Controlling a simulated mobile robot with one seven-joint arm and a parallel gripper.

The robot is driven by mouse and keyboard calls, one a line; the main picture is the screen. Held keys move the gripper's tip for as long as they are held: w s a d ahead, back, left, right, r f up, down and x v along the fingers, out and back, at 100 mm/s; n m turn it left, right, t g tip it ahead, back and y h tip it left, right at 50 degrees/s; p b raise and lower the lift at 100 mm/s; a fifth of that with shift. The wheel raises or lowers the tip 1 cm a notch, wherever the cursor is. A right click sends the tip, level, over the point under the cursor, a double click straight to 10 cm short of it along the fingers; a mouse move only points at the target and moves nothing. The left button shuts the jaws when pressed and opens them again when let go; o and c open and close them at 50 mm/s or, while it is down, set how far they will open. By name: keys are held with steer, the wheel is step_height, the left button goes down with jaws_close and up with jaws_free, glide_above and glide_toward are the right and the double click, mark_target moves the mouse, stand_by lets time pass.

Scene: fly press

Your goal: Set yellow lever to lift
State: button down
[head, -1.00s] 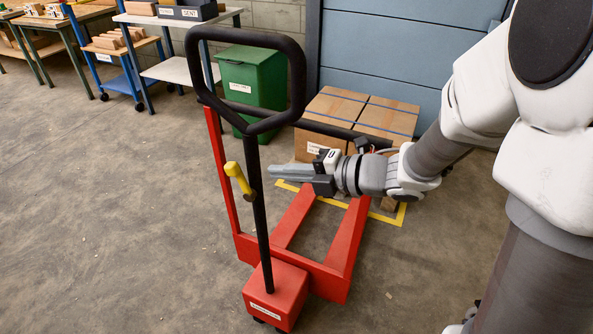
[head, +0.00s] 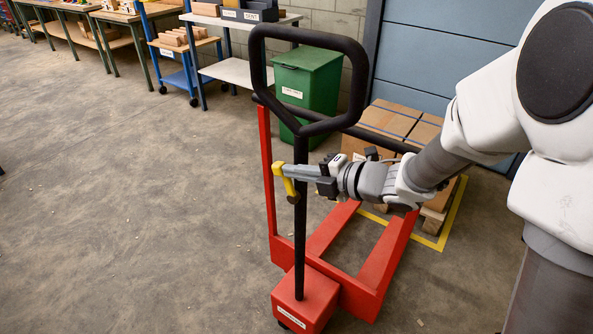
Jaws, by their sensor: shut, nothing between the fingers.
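The yellow lever (head: 285,180) sits on the black upright handle post (head: 300,215) of a red pallet truck (head: 306,297). Its yellow grip stands to the left of the post and its pivot is at the post. My gripper (head: 287,171) is shut, with its grey fingers reaching left across the post to the upper part of the lever. The fingertips overlap the lever in the picture; whether they touch it I cannot tell. The lever's lift marking cannot be made out.
A black loop handle (head: 257,75) tops the post. Boxes on a pallet (head: 385,125) stand behind, inside a yellow floor outline (head: 452,215). A green bin (head: 308,85) and work tables (head: 225,70) stand at the back. The floor at left is clear.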

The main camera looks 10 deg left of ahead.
steer(key=shift+w+a+r+g+h+p, duration=0.1)
steer(key=shift+w+a+g+h+p, duration=0.15)
steer(key=shift+a+p, duration=0.25)
steer(key=shift+w+a+g+h+p, duration=0.15)
steer(key=shift+a+h+p, duration=0.1)
steer(key=shift+a+p, duration=0.25)
steer(key=shift+d, duration=0.1)
steer(key=shift+s+d, duration=0.3)
steer(key=shift+d, duration=0.3)
